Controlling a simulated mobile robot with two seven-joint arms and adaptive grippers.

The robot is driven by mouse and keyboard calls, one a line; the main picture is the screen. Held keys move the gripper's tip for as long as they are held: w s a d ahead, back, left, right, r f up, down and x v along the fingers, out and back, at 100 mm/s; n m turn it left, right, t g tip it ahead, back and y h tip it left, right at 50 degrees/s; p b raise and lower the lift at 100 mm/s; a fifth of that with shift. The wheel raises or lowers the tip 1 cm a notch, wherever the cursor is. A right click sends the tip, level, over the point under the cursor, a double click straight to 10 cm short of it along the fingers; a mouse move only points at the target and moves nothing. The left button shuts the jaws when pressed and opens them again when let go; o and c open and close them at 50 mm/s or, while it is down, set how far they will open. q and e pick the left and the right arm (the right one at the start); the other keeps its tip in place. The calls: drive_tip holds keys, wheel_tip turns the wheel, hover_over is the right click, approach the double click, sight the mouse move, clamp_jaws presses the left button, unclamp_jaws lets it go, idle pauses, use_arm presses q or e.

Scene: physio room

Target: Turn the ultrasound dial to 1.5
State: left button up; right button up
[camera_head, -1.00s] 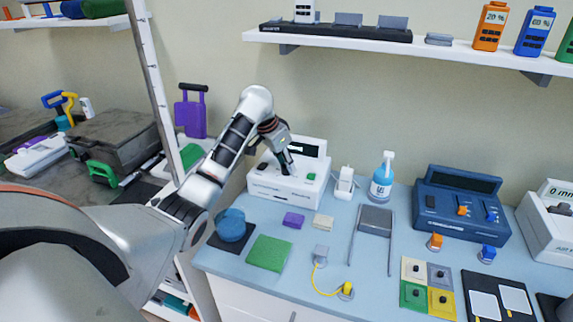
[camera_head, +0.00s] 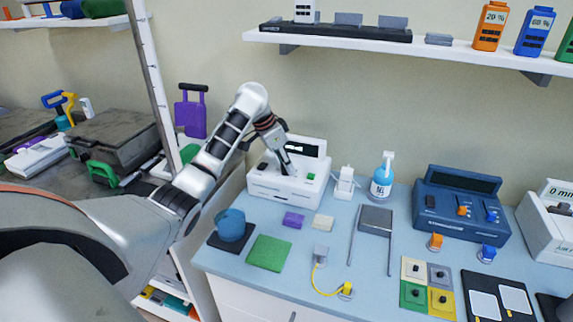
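The white ultrasound unit (camera_head: 283,189) stands at the back left of the blue-grey table, with a dark display on its raised back and a green button at its right. My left gripper (camera_head: 287,169) points down at the middle of the unit's top panel. The fingers cover the spot where a dial could be, so the dial and its setting cannot be made out. The fingers look close together, but whether they hold anything is too small to tell. My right gripper is not in view.
A spray bottle (camera_head: 382,177) and a white holder (camera_head: 345,183) stand right of the unit. A blue device (camera_head: 461,208) is further right. A shelf (camera_head: 400,50) hangs above.

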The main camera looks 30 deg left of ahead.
use_arm(q)
drive_tip(key=shift+o, duration=1.3)
drive_tip(key=v, duration=1.2)
drive_tip(key=shift+s+f, duration=0.1)
